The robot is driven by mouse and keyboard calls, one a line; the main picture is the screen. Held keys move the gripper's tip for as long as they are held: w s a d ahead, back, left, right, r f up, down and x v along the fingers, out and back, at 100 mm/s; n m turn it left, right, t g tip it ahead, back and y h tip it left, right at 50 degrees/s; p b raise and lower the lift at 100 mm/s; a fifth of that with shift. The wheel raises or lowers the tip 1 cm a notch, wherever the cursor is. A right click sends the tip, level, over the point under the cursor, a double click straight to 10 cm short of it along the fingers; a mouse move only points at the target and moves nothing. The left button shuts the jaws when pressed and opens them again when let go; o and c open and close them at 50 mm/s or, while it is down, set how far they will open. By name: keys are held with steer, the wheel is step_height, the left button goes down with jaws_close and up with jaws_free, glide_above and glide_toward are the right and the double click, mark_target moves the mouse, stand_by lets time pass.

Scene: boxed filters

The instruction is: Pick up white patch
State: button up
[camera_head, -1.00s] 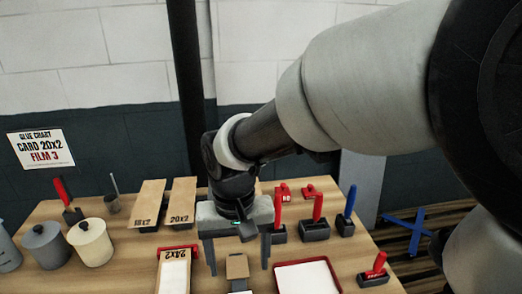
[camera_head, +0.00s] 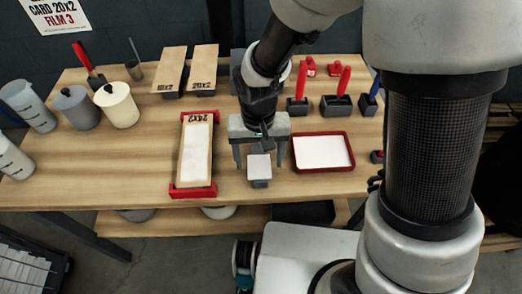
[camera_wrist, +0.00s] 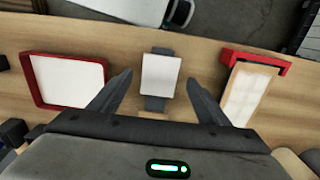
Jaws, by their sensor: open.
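The white patch (camera_head: 259,166) is a small pale square lying on a small grey stand (camera_head: 260,183) near the table's front edge. In the wrist view the patch (camera_wrist: 160,75) shows whole, lying flat on the stand. My gripper (camera_head: 259,158) is open and empty, pointing down, with one finger on each side of the patch. In the wrist view my gripper (camera_wrist: 159,77) has its fingertips apart to the left and right of the patch, with clear gaps. I cannot tell how high the fingertips are above it.
A red tray (camera_head: 322,169) with a white sheet is close on the right. A board marked 24x2 (camera_head: 196,151), bearing a white strip, lies in a red holder on the left. Pots, jugs, boards and handled tools stand farther back. Bare wood lies between the holder and the gripper.

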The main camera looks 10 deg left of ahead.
steer(key=shift+f, duration=0.75)
steer(key=shift+f+b, duration=0.25)
steer(key=shift+b, duration=0.05)
steer(key=shift+c, duration=0.2)
steer(key=c, duration=1.1)
